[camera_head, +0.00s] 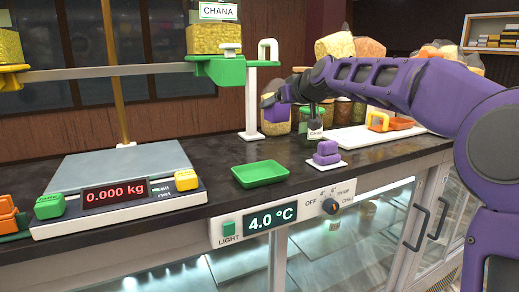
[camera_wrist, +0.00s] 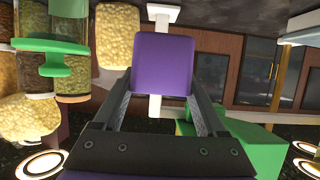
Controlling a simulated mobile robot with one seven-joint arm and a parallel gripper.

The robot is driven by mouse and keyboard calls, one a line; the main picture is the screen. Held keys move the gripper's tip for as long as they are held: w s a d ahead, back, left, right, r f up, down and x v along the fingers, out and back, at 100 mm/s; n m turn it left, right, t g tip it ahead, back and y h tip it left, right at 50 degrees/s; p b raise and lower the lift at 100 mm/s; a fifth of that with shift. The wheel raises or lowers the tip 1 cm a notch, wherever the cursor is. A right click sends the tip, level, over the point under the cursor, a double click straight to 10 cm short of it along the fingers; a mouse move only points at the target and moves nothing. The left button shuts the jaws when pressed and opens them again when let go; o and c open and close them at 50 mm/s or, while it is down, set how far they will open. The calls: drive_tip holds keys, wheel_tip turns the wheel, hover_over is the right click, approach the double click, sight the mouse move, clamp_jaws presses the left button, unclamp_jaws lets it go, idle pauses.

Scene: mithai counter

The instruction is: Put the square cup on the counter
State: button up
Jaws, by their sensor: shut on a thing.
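In the wrist view, a purple square-faced thing (camera_wrist: 162,62), which looks like the square cup, sits between the two fingers of my gripper (camera_wrist: 165,95). The fingers are shut on its sides. In the head view my gripper (camera_head: 270,100) is above the back of the dark counter (camera_head: 220,156), left of the jars, with a small purple patch (camera_head: 276,114) below it. The cup's underside and its height over the counter cannot be told.
A green tray (camera_head: 260,174) and a white plate (camera_head: 326,163) with purple blocks (camera_head: 327,150) lie at the counter's front. A scale (camera_head: 120,182) stands left, a white post (camera_head: 251,105) near my gripper, jars (camera_head: 343,112) behind. Dark counter between tray and plate is bare.

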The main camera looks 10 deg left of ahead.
drive_tip(key=shift+w+a, duration=0.15)
drive_tip(key=shift+w, duration=0.05)
wheel_tip(320, 180, down, 10)
drive_tip(key=shift+r+b, duration=0.1)
drive_tip(key=shift+b, duration=0.45)
drive_tip(key=o, duration=1.3)
drive_tip(key=shift+c, duration=0.2)
